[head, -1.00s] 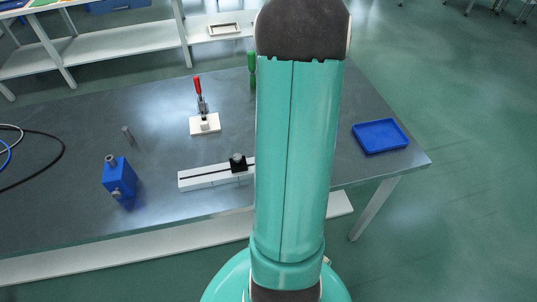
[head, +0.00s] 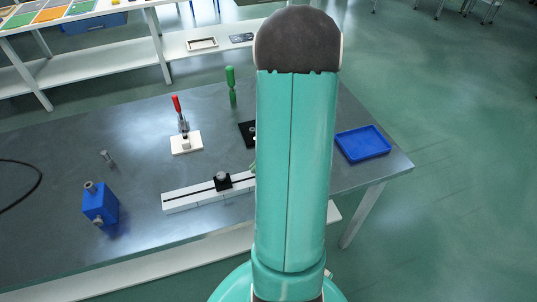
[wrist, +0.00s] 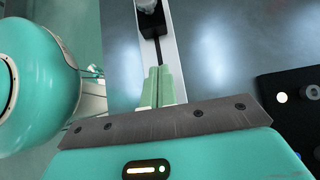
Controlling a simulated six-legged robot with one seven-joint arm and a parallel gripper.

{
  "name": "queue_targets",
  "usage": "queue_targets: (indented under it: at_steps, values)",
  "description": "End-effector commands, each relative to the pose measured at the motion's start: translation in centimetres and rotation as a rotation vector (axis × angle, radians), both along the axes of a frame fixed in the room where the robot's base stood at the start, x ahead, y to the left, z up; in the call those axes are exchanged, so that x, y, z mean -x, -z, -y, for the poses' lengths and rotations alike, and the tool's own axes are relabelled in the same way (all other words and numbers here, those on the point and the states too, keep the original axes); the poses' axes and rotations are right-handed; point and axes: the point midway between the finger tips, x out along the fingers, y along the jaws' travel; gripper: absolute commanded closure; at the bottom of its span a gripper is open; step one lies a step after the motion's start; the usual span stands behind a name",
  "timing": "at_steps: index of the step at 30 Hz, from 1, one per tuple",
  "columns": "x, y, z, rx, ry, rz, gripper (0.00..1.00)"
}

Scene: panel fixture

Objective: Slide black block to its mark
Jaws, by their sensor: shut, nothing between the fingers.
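The black block (head: 222,182), with a grey knob on top, sits on the slotted white rail (head: 185,198) on the table in the head view. In the wrist view the block (wrist: 152,24) is at the top, on the rail (wrist: 172,60) with its dark slot. My gripper (wrist: 158,72) shows there with its pale green fingers together and empty. The fingertips are over the rail, short of the block, with a stretch of slot visible between. In the head view my arm hides the rail's right end and most of my gripper. I cannot make out the mark clearly.
A blue block with knobs (head: 100,205) stands left of the rail. A red-handled clamp (head: 185,140) and a green-handled tool (head: 232,88) stand behind. A black plate (head: 246,132) is partly behind my arm; a blue tray (head: 362,144) lies at right.

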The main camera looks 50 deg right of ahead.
Motion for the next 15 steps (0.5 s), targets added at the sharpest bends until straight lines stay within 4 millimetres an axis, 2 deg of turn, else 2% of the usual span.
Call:
queue_targets:
  at_steps: [4, 9, 15]
  values:
    - [-1.1, 1.9, -1.8, -0.002, -0.001, -0.001, 1.00]
    - [-2.5, 1.7, -3.7, 0.001, 0.001, 0.001, 1.00]
    - [-3.0, 1.7, -4.5, 0.001, 0.003, 0.001, 1.00]
